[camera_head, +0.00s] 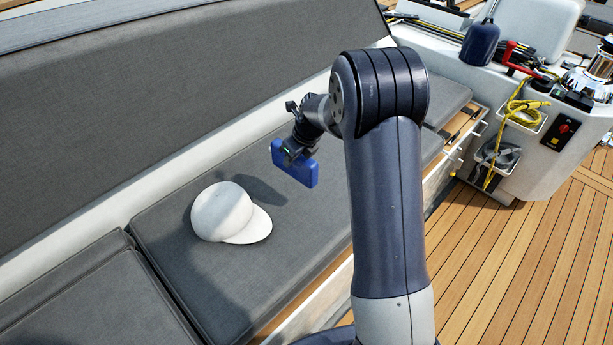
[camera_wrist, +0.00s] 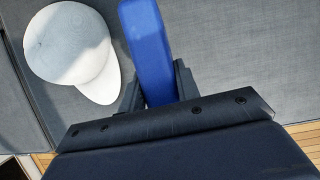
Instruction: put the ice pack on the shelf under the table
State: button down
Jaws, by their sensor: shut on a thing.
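The ice pack (camera_head: 298,168) is a flat blue block held above the grey seat cushion, in the middle of the head view. My gripper (camera_head: 292,153) is shut on it near its upper part. In the wrist view the ice pack (camera_wrist: 150,50) stands out from between the two dark fingers of my gripper (camera_wrist: 158,88). The pack looks clear of the cushion, with a shadow on the seat behind it. Neither the table nor the shelf under it can be made out in these frames.
A white cap (camera_head: 230,213) lies on the grey cushion (camera_head: 300,240), left of and nearer than the ice pack. A grey backrest (camera_head: 150,110) rises behind. A console (camera_head: 530,130) with yellow rope (camera_head: 522,110) stands at the right. The wooden deck (camera_head: 520,260) at right is clear.

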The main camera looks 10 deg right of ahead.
jog(key=shift+w+f+m, duration=0.1)
jog(key=shift+w+m, duration=0.05)
jog(key=shift+m, duration=0.15)
notch_tip(320, 180, down, 10)
jog(key=shift+r+b, duration=0.2)
jog(key=shift+b, duration=0.25)
jog(key=shift+f, duration=0.2)
jog(key=c, duration=1)
grip_release()
jog(key=shift+c, duration=0.2)
